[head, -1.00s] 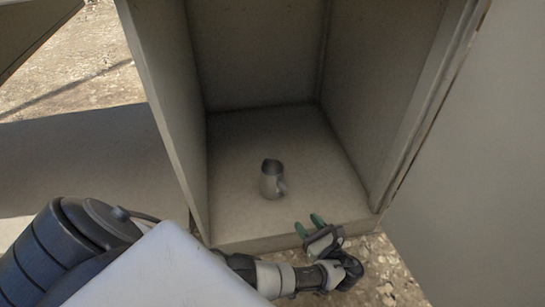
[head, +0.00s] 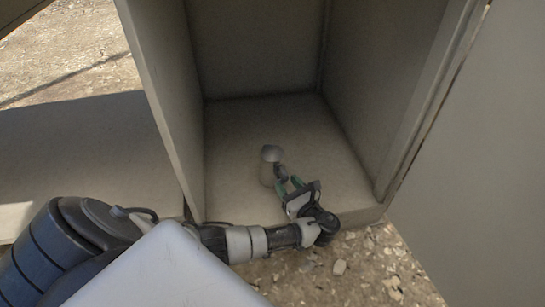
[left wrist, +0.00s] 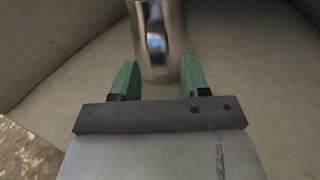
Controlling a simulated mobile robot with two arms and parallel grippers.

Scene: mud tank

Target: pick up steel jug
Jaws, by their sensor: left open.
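The steel jug (head: 268,165) stands upright on the floor of an open cabinet in the head view. Its handle side faces my left gripper (head: 288,186). The gripper is open, with its green fingertips close to the jug's near right side. In the left wrist view the jug (left wrist: 160,40) shows at top centre, its handle facing the camera. The gripper's fingers (left wrist: 160,82) stand to either side of the jug's lower part in the picture. I cannot tell whether they touch it. My right gripper is not in view.
The cabinet (head: 230,200) has walls close on the left, right and back, and its front is open. Its floor is otherwise bare. A large flat panel (head: 480,170) stands at the right. Stony ground (head: 350,270) lies in front.

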